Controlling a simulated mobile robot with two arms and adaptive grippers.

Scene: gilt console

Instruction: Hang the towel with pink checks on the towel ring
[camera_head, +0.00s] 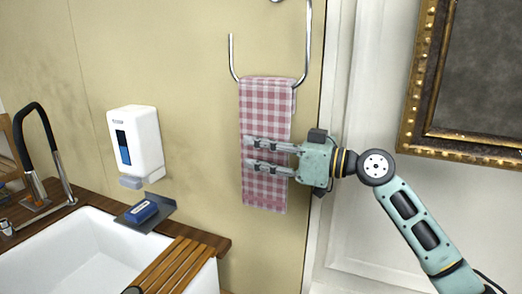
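The pink-and-white checked towel (265,112) hangs down flat against the wall at the middle of the view. Its top is folded over the bottom bar of the metal towel ring (308,45), which is a U-shaped bar with an open left end. My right gripper (247,154) comes in from the right. Its two fingers are apart and lie across the front of the towel at mid-height. Towel shows between the fingers, and nothing is pinched there that I can see. Whether the fingers touch the cloth I cannot tell. My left gripper is not in view.
A white soap dispenser (147,140) is on the wall left of the towel. Below are a white sink (75,255), a black tap (38,110), a blue item (141,212) on a dark tray and a slatted wooden rack (178,265). A gilt frame (413,95) hangs at right.

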